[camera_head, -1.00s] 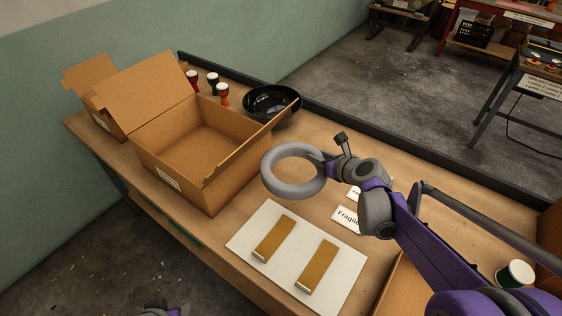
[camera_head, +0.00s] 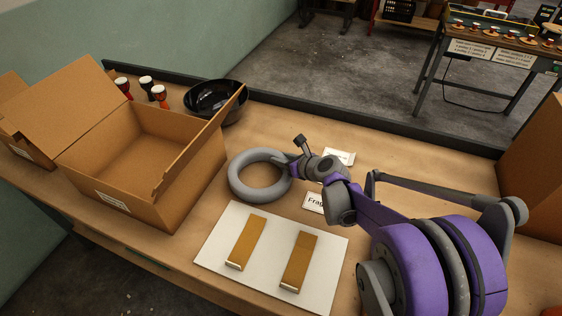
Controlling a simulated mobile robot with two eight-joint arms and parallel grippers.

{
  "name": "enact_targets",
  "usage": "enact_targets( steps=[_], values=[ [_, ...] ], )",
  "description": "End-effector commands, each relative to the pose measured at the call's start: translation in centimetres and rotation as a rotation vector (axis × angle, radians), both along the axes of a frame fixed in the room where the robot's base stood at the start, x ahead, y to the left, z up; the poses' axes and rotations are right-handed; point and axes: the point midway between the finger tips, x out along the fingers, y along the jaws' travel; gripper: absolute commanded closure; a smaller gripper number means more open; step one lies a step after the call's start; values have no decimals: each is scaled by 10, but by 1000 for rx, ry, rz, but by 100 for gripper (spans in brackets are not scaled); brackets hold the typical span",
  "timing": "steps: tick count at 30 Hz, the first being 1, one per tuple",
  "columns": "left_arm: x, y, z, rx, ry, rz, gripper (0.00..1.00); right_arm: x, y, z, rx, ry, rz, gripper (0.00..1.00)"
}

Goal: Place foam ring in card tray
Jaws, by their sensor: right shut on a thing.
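The grey foam ring (camera_head: 237,184) is held on its right side by my right gripper (camera_head: 289,165), which is shut on it. The ring lies roughly flat between the open cardboard box (camera_head: 125,205) and the Fragile card; whether it touches the table is unclear. The box is at the left with its flaps up, and the part of its inside that shows looks empty. A white board (camera_head: 215,245) with two brown strips lies just in front of the ring. I cannot tell which of these is the card tray. My left gripper is out of view.
A black bowl (camera_head: 215,98) and several small goblet drums (camera_head: 147,86) stand behind the box. A card reading "Frag" (camera_head: 313,202) lies partly under my right arm. Another cardboard box (camera_head: 540,165) stands at the right edge.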

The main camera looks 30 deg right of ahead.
Motion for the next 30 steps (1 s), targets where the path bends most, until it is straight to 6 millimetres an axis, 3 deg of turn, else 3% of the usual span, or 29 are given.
enact_targets(
  steps=[2,12,13,17,18,30],
  values=[
    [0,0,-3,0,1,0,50,0,0,-9,0,0,0,100],
    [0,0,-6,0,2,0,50,0,0,-12,0,0,0,100],
    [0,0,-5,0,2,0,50,0,0,-12,0,0,0,64],
    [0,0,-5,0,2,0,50,0,0,-11,0,0,1,40],
    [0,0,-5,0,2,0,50,0,0,-11,0,0,1,37],
    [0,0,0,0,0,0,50,-5,-1,-4,0,0,0,37]
  ],
)
